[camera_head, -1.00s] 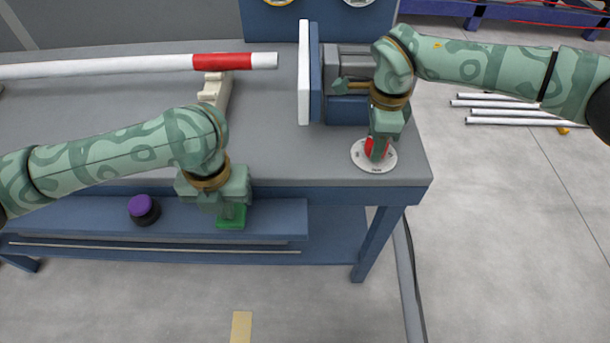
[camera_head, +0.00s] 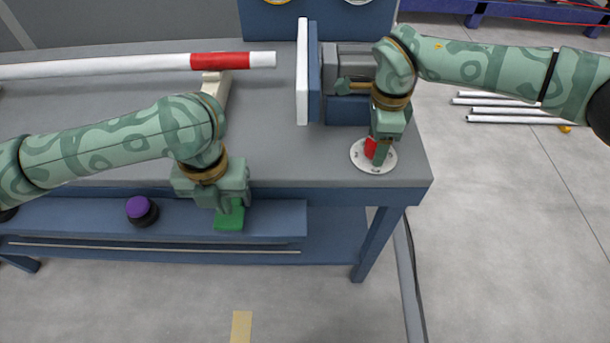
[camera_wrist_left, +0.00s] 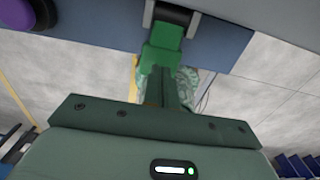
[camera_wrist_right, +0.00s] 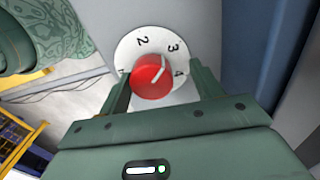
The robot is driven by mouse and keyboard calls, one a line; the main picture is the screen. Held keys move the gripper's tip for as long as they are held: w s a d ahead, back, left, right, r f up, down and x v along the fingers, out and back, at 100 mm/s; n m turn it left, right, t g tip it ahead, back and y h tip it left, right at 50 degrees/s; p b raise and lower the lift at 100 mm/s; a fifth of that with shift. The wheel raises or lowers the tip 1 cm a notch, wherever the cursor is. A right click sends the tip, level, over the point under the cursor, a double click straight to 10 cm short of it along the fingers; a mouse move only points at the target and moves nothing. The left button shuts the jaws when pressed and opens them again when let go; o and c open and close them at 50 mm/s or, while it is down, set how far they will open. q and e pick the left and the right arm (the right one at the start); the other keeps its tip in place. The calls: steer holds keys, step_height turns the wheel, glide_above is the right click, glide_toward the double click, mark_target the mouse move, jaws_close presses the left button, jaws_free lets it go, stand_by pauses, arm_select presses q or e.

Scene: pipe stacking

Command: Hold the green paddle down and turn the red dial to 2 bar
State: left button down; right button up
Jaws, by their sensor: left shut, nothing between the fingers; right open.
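The green paddle (camera_head: 230,219) sits at the front edge of the bench's lower shelf. It also shows in the left wrist view (camera_wrist_left: 164,44). My left gripper (camera_head: 226,207) is shut and empty, its fingertips at the paddle and partly covering it. I cannot tell whether they press on it. The red dial (camera_wrist_right: 151,77) sits on a white numbered disc (camera_wrist_right: 138,43) at the bench's right front corner. Its white pointer mark aims about at the 3. My right gripper (camera_wrist_right: 157,93) is open, with one finger on either side of the dial.
A purple-topped black knob (camera_head: 141,209) is on the shelf left of the paddle. A white pipe with a red band (camera_head: 220,61) rests on a cream support. A grey and blue machine with a white plate (camera_head: 303,72) stands behind the dial. White pipes (camera_head: 515,110) lie on the floor.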

steer(key=shift+r, duration=0.1)
steer(key=shift+r, duration=2)
steer(key=m, duration=0.8)
steer(key=shift+m, duration=0.3)
steer(key=m, duration=0.4)
steer(key=shift+m, duration=0.3)
steer(key=m, duration=0.4)
steer(key=shift+f, duration=0.1)
